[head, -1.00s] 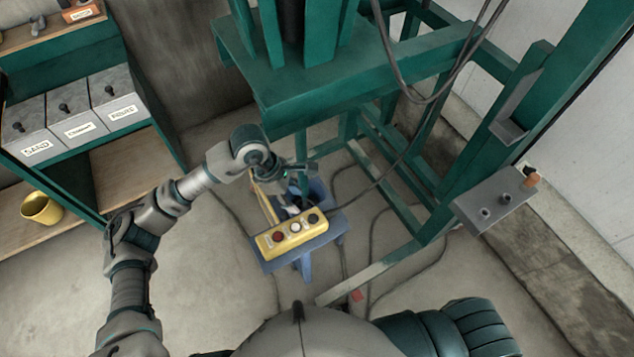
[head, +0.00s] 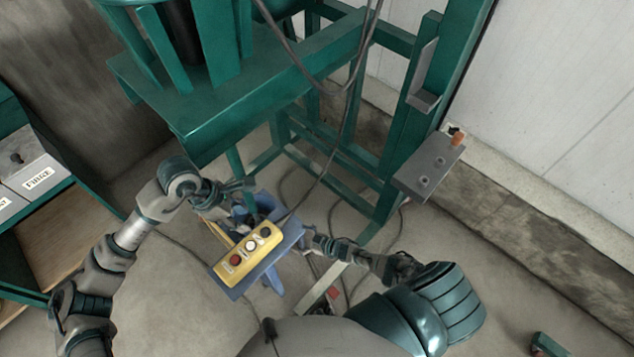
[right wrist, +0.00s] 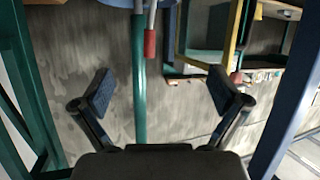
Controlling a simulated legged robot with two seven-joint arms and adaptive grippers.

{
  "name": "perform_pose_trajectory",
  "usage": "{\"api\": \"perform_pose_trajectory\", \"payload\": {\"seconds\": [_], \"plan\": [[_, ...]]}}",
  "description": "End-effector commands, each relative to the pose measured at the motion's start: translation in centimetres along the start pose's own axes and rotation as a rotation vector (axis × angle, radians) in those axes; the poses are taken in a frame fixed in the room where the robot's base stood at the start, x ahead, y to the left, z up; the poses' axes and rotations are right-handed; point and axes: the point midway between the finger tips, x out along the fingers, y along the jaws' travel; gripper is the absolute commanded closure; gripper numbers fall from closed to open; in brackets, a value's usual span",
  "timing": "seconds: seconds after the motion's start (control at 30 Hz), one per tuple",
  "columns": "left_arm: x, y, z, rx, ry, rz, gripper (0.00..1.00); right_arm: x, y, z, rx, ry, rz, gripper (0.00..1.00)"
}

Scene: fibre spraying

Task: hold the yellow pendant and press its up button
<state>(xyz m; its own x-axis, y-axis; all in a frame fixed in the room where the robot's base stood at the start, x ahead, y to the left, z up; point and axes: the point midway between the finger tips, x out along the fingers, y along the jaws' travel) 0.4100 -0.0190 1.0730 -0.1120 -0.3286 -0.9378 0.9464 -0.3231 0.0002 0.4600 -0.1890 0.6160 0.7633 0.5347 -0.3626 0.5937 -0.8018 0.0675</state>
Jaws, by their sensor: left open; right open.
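The yellow pendant (head: 246,257) lies on a blue stool (head: 287,237) in the middle of the head view. It has a red, a white and a black button in a row; the black one is at its far end. My left gripper (head: 238,205) is open just beyond the pendant's far left side; its fingertips are partly unclear, and I cannot tell whether it touches. My right gripper (head: 312,238) is to the right of the pendant, apart from it. The right wrist view shows it open (right wrist: 162,92) with nothing between its fingers.
The green frame (head: 240,95) stands behind the stool, with a cable hanging from it. A grey box with knobs (head: 430,165) is fixed at the right. Labelled bins (head: 30,170) stand on the left shelf. A red-ended rod (right wrist: 150,42) shows in the right wrist view.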

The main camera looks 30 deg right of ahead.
Motion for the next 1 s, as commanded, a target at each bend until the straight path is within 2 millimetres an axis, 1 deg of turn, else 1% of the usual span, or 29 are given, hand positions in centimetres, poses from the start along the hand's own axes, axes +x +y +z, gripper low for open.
{"api": "perform_pose_trajectory", "payload": {"seconds": [0.03, 0.07, 0.1, 0.17, 0.2, 0.27, 0.3, 0.37, 0.4, 0.47, 0.5, 0.6, 0.7, 0.8, 0.87, 0.97, 1.0], "plan": [[0.0, 0.0, 0.1, 0.0, 0.0, 0.0, 0.58, 0.8, 1.2, -3.3, -0.036, 0.075, -0.051, 0.02], [0.0, 0.0, 0.1, 0.001, 0.001, 0.0, 0.58, 1.1, 1.6, -5.2, -0.053, 0.121, -0.091, 0.02], [0.0, 0.0, 0.1, 0.001, 0.001, 0.0, 0.58, 1.4, 2.1, -7.7, -0.075, 0.181, -0.149, 0.02], [0.0, 0.0, 0.1, 0.001, 0.001, 0.0, 0.58, 1.3, 2.7, -11.7, -0.108, 0.268, -0.25, 0.02], [0.0, 0.0, 0.1, 0.001, 0.001, 0.0, 0.58, 0.9, 3.1, -14.3, -0.131, 0.322, -0.33, 0.02], [0.0, -0.1, 0.1, 0.001, 0.0, 0.001, 0.58, -0.3, 3.6, -18.0, -0.165, 0.389, -0.467, 0.02], [0.0, -0.1, 0.1, 0.001, 0.0, 0.001, 0.58, -1.6, 3.9, -20.2, -0.183, 0.421, -0.567, 0.02], [0.0, -0.1, 0.1, 0.001, 0.0, 0.001, 0.58, -3.9, 4.6, -22.8, -0.201, 0.446, -0.71, 0.02], [-0.1, -0.1, 0.0, 0.001, 0.0, 0.001, 0.58, -5.5, 5.0, -24.3, -0.207, 0.451, -0.801, 0.02], [-0.1, -0.2, -0.1, 0.001, -0.001, 0.001, 0.58, -8.0, 5.8, -26.0, -0.212, 0.443, -0.924, 0.02], [-0.1, -0.2, -0.1, 0.001, -0.002, 0.002, 0.58, -9.6, 6.2, -26.8, -0.209, 0.431, -0.996, 0.02], [-0.1, -0.2, -0.2, 0.001, -0.003, 0.002, 0.58, -12.8, 7.3, -28.3, -0.198, 0.398, -1.127, 0.02], [-0.1, -0.2, -0.2, 0.001, -0.002, 0.002, 0.58, -14.8, 8.1, -29.1, -0.186, 0.372, -1.202, 0.02], [-0.1, -0.2, -0.1, 0.001, -0.001, 0.001, 0.58, -15.8, 8.4, -29.5, -0.177, 0.359, -1.239, 0.02], [-0.1, -0.1, 0.0, 0.001, -0.001, 0.001, 0.58, -16.0, 8.2, -29.5, -0.175, 0.357, -1.248, 0.02], [0.0, -0.1, 0.1, 0.001, 0.0, 0.001, 0.58, -15.8, 7.3, -29.7, -0.174, 0.357, -1.25, 0.02], [0.0, -0.1, 0.1, 0.001, 0.0, 0.001, 0.58, -15.6, 6.8, -29.8, -0.174, 0.358, -1.25, 0.02]]}}
